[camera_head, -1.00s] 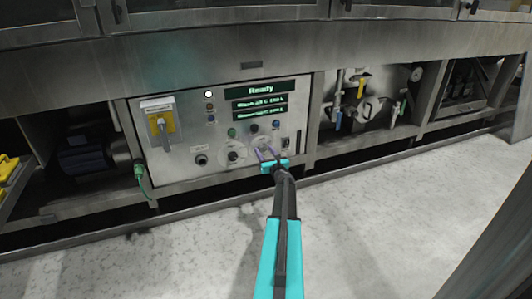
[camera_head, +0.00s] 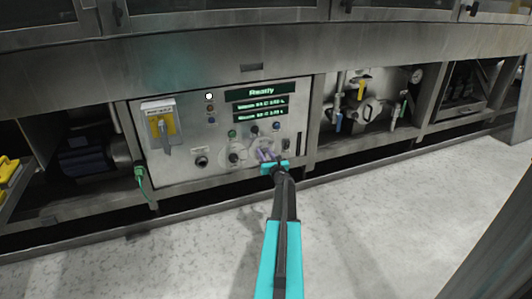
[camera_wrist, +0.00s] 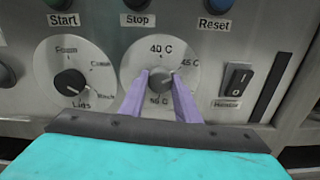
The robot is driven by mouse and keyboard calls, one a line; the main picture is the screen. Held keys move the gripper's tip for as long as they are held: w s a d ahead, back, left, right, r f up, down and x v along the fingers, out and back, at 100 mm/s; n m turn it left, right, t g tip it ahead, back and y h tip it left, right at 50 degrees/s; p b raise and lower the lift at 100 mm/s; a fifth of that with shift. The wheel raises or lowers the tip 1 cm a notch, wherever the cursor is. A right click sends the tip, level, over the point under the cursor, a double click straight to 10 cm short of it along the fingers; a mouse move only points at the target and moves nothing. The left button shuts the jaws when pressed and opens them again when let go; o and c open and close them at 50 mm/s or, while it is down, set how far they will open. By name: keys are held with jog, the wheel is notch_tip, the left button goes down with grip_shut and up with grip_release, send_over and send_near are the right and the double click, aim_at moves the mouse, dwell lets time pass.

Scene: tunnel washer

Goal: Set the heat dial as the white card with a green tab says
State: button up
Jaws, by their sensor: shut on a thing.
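The heat dial (camera_wrist: 161,62) is a round pale plate with a small dark knob (camera_wrist: 160,79) at its centre. It reads 40 C at the top and 45 C at the right; a lower mark is partly hidden and blurred. My gripper (camera_wrist: 161,84) has its two purple fingers on either side of the knob and is shut on it. In the head view my gripper (camera_head: 267,156) reaches the lower part of the control panel (camera_head: 180,175). Where the knob points is unclear. I see no white card with a green tab that I can make out.
A second dial (camera_wrist: 73,54) sits left of the heat dial. Start, Stop and Reset buttons (camera_wrist: 218,6) are above. A rocker switch (camera_wrist: 237,78) is on the right. A display (camera_head: 261,92) reads Ready; its lower lines are blurred. The floor in front is clear.

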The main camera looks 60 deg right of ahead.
jog(key=shift+s+m, duration=0.3)
jog(key=m+p, duration=0.4)
jog(key=m, duration=0.2)
jog(key=shift+d, duration=0.1)
jog(key=m+p, duration=0.5)
jog(key=m, duration=0.2)
jog(key=shift+m+p, duration=0.3)
jog(key=shift+p, duration=0.05)
jog(key=m+p, duration=0.3)
jog(key=m, duration=0.1)
jog(key=shift+r+m+p, duration=0.1)
jog(key=shift+m+p, duration=0.2)
jog(key=shift+p, duration=0.05)
jog(key=m+p, duration=0.3)
jog(key=m, duration=0.1)
jog(key=shift+m+p, duration=0.3)
jog(key=shift+m, duration=0.1)
jog(key=shift+f, duration=0.2)
jog(key=o, duration=0.9)
jog(key=shift+o, duration=0.7)
jog(key=shift+w, duration=0.15)
